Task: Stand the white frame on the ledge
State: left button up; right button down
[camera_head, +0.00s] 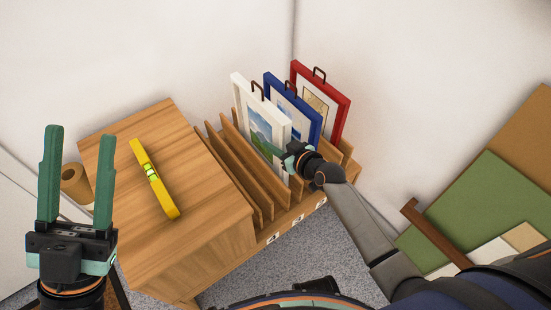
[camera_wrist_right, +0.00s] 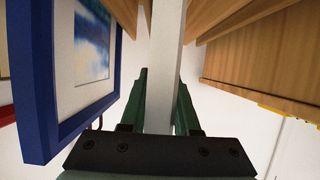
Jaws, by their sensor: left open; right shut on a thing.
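The white frame (camera_head: 238,96) stands upright in a slot of the wooden rack (camera_head: 230,152), its picture facing right. My right gripper (camera_head: 279,153) is shut on its near upright edge. In the right wrist view the white frame (camera_wrist_right: 169,45) shows edge-on as a pale strip between the fingers of my right gripper (camera_wrist_right: 163,82). My left gripper (camera_head: 79,147) is open and empty, left of the wooden cabinet. A brown wooden strip (camera_head: 436,235) at the right may be the ledge; my right arm hides part of that area.
A blue frame (camera_head: 313,126) and a red frame (camera_head: 338,120) stand close beside the white one; the blue frame (camera_wrist_right: 40,100) is near my right gripper. A yellow level (camera_head: 152,175) lies on the cabinet (camera_head: 190,180). Green (camera_head: 470,210) and tan panels are at the right.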

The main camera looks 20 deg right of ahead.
notch_tip(320, 180, down, 4)
jog(key=shift+w+f+b, duration=0.1)
jog(key=shift+f+b, duration=0.05)
jog(key=shift+b, duration=0.85)
jog(key=c, duration=1.1)
grip_release()
jog(key=shift+f, duration=0.3)
jog(key=o, duration=0.5)
jog(key=shift+c, duration=0.2)
